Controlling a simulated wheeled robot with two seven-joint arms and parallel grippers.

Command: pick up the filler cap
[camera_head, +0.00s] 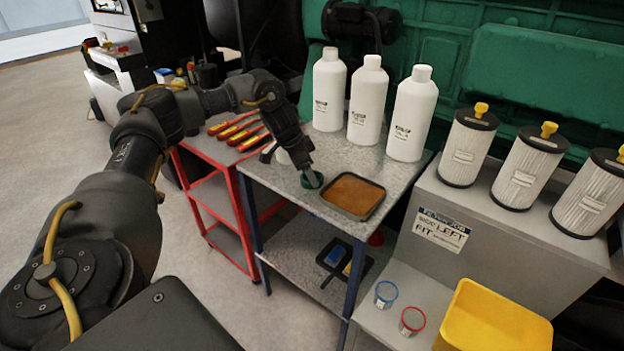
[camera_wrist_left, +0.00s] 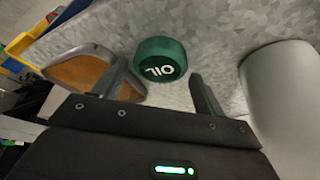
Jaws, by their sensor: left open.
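The filler cap is a dark green cap marked OIL (camera_wrist_left: 160,59). It lies on the grey speckled table top, and in the head view the cap (camera_head: 304,182) is partly covered by my gripper. My left gripper (camera_head: 311,172) points down at the cap from above. In the left wrist view the left gripper (camera_wrist_left: 164,86) is open, with one finger to each side of and just short of the cap. Nothing is between the fingers. I cannot tell the exact height gap. My right gripper is not in view.
A tray of brown liquid (camera_head: 352,195) sits right beside the cap. Three white bottles (camera_head: 366,100) stand behind it. Three filters (camera_head: 527,167) stand on a grey bench at right, with a yellow bin (camera_head: 492,322) below. A red cart (camera_head: 222,187) with screwdrivers stands at left.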

